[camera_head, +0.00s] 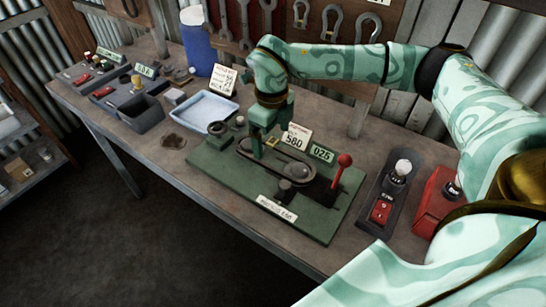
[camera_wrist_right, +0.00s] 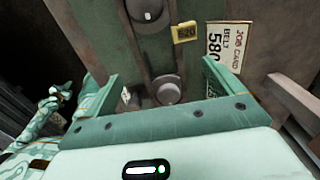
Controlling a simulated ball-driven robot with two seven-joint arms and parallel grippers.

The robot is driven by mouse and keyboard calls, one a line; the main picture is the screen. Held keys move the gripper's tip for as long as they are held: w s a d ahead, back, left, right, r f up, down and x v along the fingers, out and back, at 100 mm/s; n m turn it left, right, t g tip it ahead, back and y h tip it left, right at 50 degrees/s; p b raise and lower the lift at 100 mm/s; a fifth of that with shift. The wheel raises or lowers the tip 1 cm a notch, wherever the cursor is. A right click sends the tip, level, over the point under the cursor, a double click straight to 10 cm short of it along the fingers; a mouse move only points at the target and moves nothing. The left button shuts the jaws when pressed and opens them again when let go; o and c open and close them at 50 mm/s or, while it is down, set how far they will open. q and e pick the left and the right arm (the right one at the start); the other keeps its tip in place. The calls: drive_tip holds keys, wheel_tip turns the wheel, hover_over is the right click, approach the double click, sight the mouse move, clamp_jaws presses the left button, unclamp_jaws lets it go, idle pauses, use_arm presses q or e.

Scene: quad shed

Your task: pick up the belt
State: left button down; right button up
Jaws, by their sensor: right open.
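A dark belt (camera_head: 258,170) makes a long loop around the pulleys on a green baseplate (camera_head: 215,168) on the bench. A yellow tag reading 620 (camera_wrist_right: 185,32) is beside the pulleys in the right wrist view. My right gripper (camera_head: 258,152) points down over the far left end of the loop. Its jaws (camera_wrist_right: 162,85) are open, with a round pulley (camera_wrist_right: 168,92) showing between them. I cannot tell whether a fingertip touches the belt, and the gripper hides part of it.
A red-knobbed lever (camera_head: 344,160) stands on the baseplate's right side. A job card reading belt 580 (camera_head: 297,137) and a green 025 display (camera_head: 322,153) stand behind. A pale tray (camera_head: 203,112) is to the left; a switch box (camera_head: 381,211) is to the right.

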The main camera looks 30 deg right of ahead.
drive_tip(key=shift+s+f+b, duration=0.2)
drive_tip(key=shift+f+b, duration=0.3)
drive_tip(key=shift+f, duration=2.1)
drive_tip(key=shift+f, duration=0.25)
drive_tip(key=c, duration=1.1)
